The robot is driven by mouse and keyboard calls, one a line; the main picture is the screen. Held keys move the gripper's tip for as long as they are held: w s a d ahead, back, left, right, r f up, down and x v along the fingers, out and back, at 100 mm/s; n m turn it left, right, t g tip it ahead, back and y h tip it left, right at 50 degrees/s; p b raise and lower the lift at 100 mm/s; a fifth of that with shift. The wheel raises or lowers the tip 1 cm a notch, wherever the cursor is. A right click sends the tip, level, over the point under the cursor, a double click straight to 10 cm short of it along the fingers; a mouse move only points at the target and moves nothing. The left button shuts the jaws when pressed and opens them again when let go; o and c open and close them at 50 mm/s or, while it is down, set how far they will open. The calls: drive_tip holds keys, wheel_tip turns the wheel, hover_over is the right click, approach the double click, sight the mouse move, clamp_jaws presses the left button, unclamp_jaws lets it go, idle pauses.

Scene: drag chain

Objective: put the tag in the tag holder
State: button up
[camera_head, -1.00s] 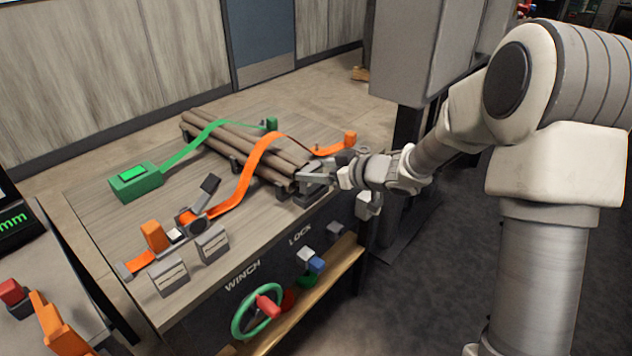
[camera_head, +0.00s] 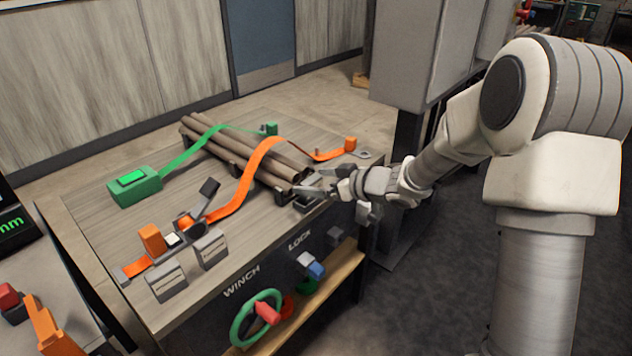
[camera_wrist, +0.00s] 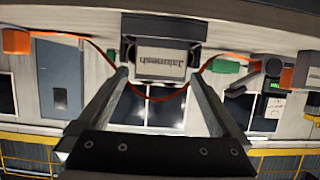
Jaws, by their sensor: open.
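A pale plate with printed lettering, which I take for the tag (camera_wrist: 162,63), shows upside down in the wrist view. It sits against a dark block, which I take for the tag holder (camera_wrist: 161,28); I cannot tell how deeply it is seated. In the head view the grey holder (camera_head: 309,197) is at the table's near right edge, partly hidden by my gripper (camera_head: 318,190). My gripper is open. In the wrist view its fingertips (camera_wrist: 160,73) lie to either side of the plate's lower edge, with a gap visible between them.
Brown pipes (camera_head: 232,142) lie behind the holder under an orange strap (camera_head: 247,180) and a green strap (camera_head: 187,152). A green box (camera_head: 135,187) and two grey labelled blocks (camera_head: 166,282) stand further left. A green handwheel (camera_head: 257,318) is on the table front.

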drive_tip(key=s+d+r+m+t+h+p, duration=0.1)
drive_tip(key=s+d+r+m+h, duration=0.15)
drive_tip(key=d+r+h, duration=0.35)
drive_tip(key=s+d+r+m+t+h+p, duration=0.1)
drive_tip(key=s+d+r+m+h, duration=0.1)
drive_tip(key=s+d+r, duration=0.45)
drive_tip(key=s+d+r+m+t+h+p, duration=0.15)
drive_tip(key=d+r+h, duration=0.25)
drive_tip(key=d, duration=0.4)
drive_tip(key=s+a+f+m+g+y, duration=0.1)
drive_tip(key=s+a+m+g, duration=0.15)
drive_tip(key=s, duration=0.85)
drive_tip(key=s+a+f+m+g, duration=0.15)
drive_tip(key=s+g, duration=0.25)
drive_tip(key=s, duration=0.8)
wheel_tip(320, 180, up, 18)
drive_tip(key=p, duration=1.7)
drive_tip(key=shift+f, duration=0.15)
drive_tip(key=shift+w, duration=0.1)
